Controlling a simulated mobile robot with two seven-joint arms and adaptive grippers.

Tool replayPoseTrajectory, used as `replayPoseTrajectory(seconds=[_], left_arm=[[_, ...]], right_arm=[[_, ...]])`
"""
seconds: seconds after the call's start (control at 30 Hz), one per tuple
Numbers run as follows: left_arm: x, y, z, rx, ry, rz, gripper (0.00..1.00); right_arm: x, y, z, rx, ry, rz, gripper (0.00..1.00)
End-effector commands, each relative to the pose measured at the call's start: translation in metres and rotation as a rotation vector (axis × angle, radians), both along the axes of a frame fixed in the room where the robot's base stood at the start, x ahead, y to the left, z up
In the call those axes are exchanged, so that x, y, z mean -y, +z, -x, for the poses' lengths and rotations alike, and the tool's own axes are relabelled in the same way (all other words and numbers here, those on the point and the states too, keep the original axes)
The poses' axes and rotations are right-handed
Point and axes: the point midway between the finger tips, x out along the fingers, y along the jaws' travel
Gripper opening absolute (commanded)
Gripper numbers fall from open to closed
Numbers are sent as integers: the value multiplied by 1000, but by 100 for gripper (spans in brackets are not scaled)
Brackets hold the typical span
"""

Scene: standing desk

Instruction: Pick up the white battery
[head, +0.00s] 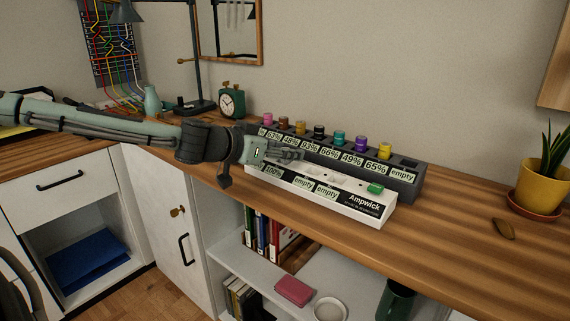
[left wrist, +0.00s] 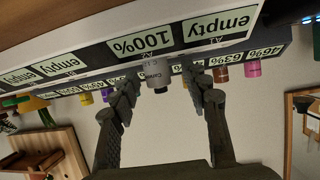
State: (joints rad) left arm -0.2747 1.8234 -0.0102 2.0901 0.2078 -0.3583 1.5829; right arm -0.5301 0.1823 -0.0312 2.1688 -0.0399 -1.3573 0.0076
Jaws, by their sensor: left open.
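The white battery (left wrist: 157,74), a light grey-white cylinder, shows in the left wrist view, upside down there, at the slot by the 100% label of the white Ampwick charger (head: 364,207). In the head view I cannot make it out; my gripper covers that area. My left gripper (head: 290,154) is at the left part of the charger. In the left wrist view its two fingers (left wrist: 161,84) are open, one on each side of the battery, with gaps visible. I cannot tell whether either touches it. My right gripper is not in view.
A dark rack (head: 405,184) with several coloured batteries stands right behind the charger. A green clock (head: 232,101) and a lamp (head: 194,105) stand at the back left. A potted plant (head: 538,190) is on the right. The wooden desk (head: 450,243) is clear in front.

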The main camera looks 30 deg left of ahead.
Motion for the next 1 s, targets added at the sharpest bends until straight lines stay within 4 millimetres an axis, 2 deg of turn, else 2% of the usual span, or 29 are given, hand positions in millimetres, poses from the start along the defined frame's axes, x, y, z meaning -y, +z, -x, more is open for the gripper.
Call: replayPoseTrajectory(seconds=[0.33,0.7,1.0], left_arm=[[1,0,-3,1,-2,1,46],[1,-1,-3,1,-2,1,2],[1,0,-3,1,-2,1,0]], right_arm=[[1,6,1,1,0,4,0],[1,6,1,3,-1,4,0],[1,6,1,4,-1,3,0]])
